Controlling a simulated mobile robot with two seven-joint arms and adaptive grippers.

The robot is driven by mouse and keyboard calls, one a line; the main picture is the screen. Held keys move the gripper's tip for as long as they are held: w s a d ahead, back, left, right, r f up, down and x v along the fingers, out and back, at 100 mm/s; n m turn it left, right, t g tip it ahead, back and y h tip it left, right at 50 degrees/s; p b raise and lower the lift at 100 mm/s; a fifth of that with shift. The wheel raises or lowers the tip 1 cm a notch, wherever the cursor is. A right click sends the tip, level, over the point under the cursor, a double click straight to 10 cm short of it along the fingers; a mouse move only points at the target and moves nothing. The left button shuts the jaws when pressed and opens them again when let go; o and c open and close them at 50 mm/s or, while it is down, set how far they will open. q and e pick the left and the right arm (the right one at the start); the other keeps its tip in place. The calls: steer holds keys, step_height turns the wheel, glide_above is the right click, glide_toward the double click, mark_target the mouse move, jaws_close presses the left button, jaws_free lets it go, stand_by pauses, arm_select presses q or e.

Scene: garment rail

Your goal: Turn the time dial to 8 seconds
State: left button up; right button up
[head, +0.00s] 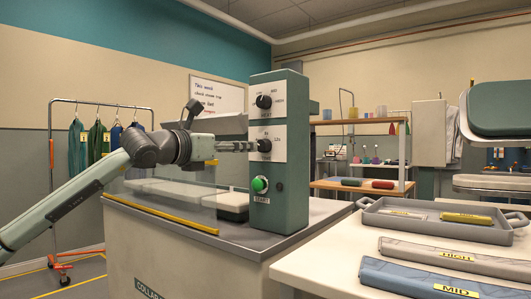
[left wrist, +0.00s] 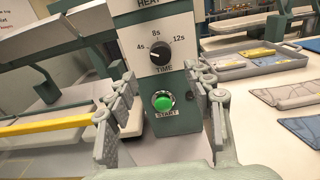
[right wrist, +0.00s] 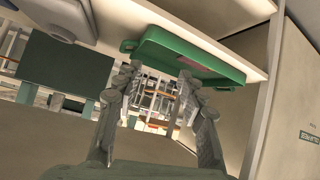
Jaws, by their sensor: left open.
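The time dial (head: 264,145) is a black knob on a white plate on the front of the grey-green control box (head: 291,200). In the left wrist view the dial (left wrist: 160,54) has 4s at its left, 8s above and 12s at its right; its exact pointer direction is too small to tell. My left gripper (head: 240,146) reaches in from the left at the dial's height. Its fingers (left wrist: 165,82) are open, one at each side of the box in that view, with nothing between them; contact with the dial cannot be told. My right gripper (right wrist: 158,74) is open and empty, outside the head view.
The heat dial (head: 263,101) sits above the time dial, and the green START button (head: 260,184) below it. A grey tray (head: 440,230) and folded fabric bundles (head: 430,280) lie on the table at right. A green tray (right wrist: 190,55) is near my right gripper.

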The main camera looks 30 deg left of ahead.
mark_target(261, 146)
arm_select(q)
steer(key=w+p, duration=0.2)
steer(key=w, duration=0.1)
steer(key=w+p, duration=0.1)
steer(key=shift+w+d+r, duration=0.1)
steer(key=shift+w+d, duration=0.15)
steer(key=shift+w, duration=0.15)
steer(key=shift+w+d+p, duration=0.1)
steer(key=shift+w+p, duration=0.45)
steer(key=shift+w, duration=0.8)
arm_select(e)
steer(key=s+d+f+m+g+h, duration=0.1)
steer(key=s+d+f+g+h, duration=0.2)
steer(key=s+d+f+g, duration=0.4)
steer(key=s+d+f, duration=0.2)
steer(key=s, duration=0.1)
steer(key=shift+d, duration=0.2)
steer(key=shift+s, duration=0.1)
arm_select(q)
steer(key=c, duration=1.2)
